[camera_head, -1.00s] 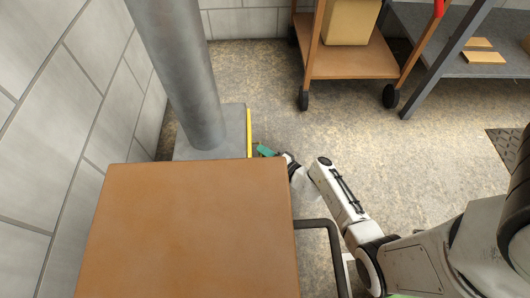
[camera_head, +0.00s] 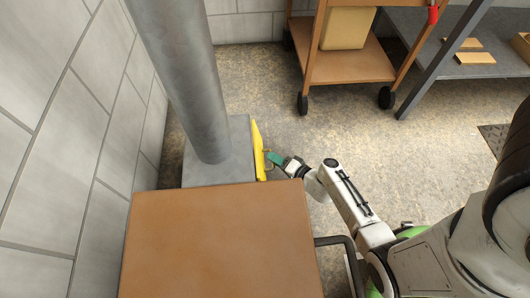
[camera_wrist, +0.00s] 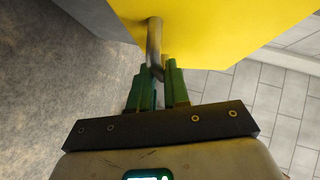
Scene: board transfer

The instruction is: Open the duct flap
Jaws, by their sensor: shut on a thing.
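The yellow duct flap (camera_head: 258,148) is on the right side of the grey duct base (camera_head: 241,142) under the vertical pipe (camera_head: 185,85). The flap stands tilted, partly swung out from the duct. In the wrist view the flap (camera_wrist: 225,30) fills the upper middle, with a metal bar handle (camera_wrist: 154,40) on its face. My gripper (camera_head: 271,157), with green fingers, is at the flap's right side. In the wrist view the fingers (camera_wrist: 157,78) are shut on the handle's end. The duct opening is hidden.
A brown-topped cart (camera_head: 215,240) with a black push handle (camera_head: 340,245) stands close in front of the duct. Another cart (camera_head: 350,68) and a grey shelf (camera_head: 470,70) stand at the back. A tiled wall (camera_head: 60,130) is on the left. The floor right of the flap is clear.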

